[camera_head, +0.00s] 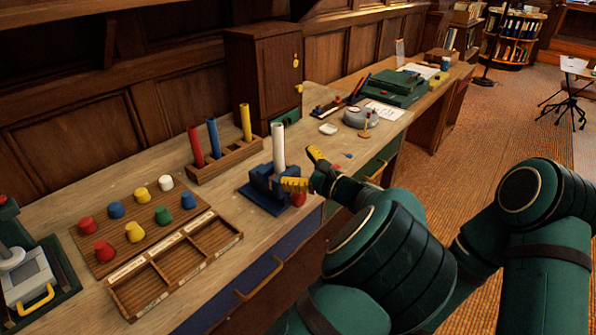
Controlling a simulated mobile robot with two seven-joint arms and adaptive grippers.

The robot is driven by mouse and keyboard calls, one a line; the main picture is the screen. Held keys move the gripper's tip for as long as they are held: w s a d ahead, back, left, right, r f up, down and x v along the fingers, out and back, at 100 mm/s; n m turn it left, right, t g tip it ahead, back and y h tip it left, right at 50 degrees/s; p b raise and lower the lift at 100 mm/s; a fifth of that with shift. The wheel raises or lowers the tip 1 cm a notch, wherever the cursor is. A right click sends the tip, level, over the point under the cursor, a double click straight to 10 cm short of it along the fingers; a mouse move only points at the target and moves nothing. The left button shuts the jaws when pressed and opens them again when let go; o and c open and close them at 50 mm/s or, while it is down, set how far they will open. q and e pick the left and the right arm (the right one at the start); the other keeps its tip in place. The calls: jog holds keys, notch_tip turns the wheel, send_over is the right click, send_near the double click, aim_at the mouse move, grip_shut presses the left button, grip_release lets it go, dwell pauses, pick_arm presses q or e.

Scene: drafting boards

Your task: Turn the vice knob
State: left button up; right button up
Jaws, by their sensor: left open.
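The blue vice (262,190) stands at the front edge of the wooden bench with a white cylinder (278,147) upright in it. Its red knob (298,199) shows at the vice's front right side, partly hidden by my gripper. My left gripper (304,168) is open, its yellow-tipped fingers spread apart. The lower finger is just above the knob in the picture; I cannot tell whether it touches. The upper finger is to the right of the white cylinder. My right gripper is not in view.
A wooden rack (225,162) with red, blue and yellow cylinders stands behind the vice. A board (130,245) of coloured knobs and a compartment tray (180,262) lie to the left. A wooden cabinet (265,75) stands behind. A grey round device (361,117) is farther right.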

pick_arm(q)
jog(key=shift+s+d+r+g+h+p, duration=0.1)
jog(key=shift+s+d+g+h+p, duration=0.25)
jog(key=shift+g+p, duration=0.4)
jog(key=s+d+m+g+h+p, duration=0.1)
jog(key=d+m+g+h+p, duration=0.1)
jog(key=d+g, duration=0.1)
jog(key=m+g+h+p, duration=0.2)
jog(key=m+h, duration=0.1)
jog(key=h, duration=0.1)
send_near(303, 198)
jog(key=b+x, duration=0.3)
jog(key=x, duration=0.8)
jog(key=shift+a, duration=0.15)
jog(key=c, duration=1.2)
